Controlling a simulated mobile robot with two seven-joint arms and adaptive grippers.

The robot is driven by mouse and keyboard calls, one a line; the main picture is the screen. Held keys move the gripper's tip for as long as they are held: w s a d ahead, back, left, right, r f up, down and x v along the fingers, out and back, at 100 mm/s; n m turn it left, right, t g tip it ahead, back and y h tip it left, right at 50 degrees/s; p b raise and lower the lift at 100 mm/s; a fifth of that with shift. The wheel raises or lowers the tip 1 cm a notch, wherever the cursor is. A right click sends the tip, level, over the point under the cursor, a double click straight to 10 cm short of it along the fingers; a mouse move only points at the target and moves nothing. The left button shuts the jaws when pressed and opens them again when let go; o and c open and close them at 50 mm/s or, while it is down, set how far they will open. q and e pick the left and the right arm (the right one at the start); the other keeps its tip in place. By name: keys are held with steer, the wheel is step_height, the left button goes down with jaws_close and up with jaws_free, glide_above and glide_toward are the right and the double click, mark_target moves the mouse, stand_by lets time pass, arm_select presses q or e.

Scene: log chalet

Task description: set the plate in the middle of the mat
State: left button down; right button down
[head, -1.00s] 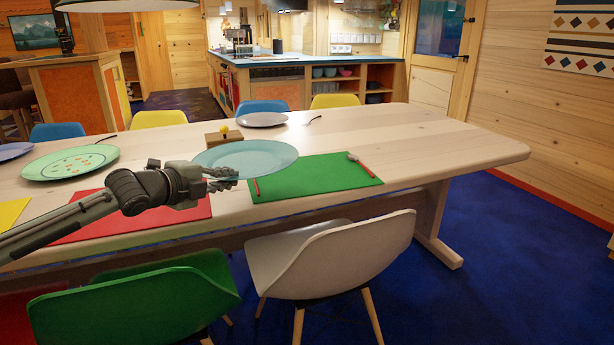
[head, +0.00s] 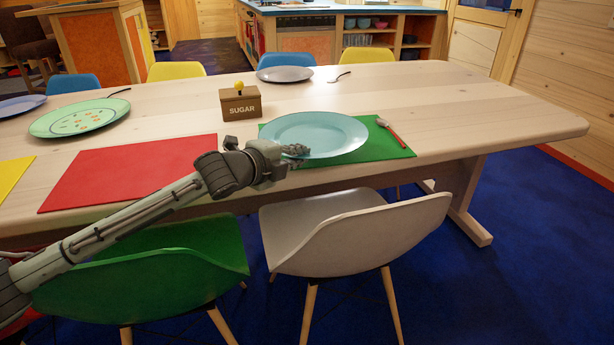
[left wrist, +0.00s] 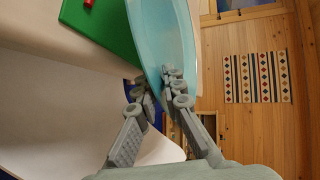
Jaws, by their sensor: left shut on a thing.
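The light blue plate (head: 315,132) is over the left and middle part of the green mat (head: 388,150) and looks roughly level. My left gripper (head: 294,152) is shut on the plate's near left rim. In the left wrist view the fingers (left wrist: 157,88) pinch the rim of the plate (left wrist: 168,40), and the green mat (left wrist: 100,28) shows beyond it. I cannot tell how large the gap between plate and mat is. Red-handled cutlery (head: 391,133) lies on the mat's right side. The mat's left part is mostly hidden. My right gripper is out of view.
A sugar box (head: 240,104) stands behind and left of the plate. A red mat (head: 130,170) lies to the left, with a green patterned plate (head: 80,117) behind it. A grey plate (head: 285,74) is at the far edge. White (head: 350,235) and green (head: 150,275) chairs stand in front.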

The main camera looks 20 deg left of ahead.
arm_select(q)
steer(key=shift+d+f, duration=0.3)
steer(key=shift+d, duration=0.55)
steer(key=shift+s+d+f, duration=0.1)
steer(key=shift+f, duration=0.1)
step_height(320, 180, down, 3)
steer(key=shift+f, duration=0.4)
steer(key=c, duration=1.7)
jaws_free()
steer(key=shift+f, duration=0.1)
steer(key=shift+o, duration=0.3)
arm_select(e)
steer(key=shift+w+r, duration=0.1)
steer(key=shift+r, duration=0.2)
arm_select(q)
steer(key=shift+s, duration=0.15)
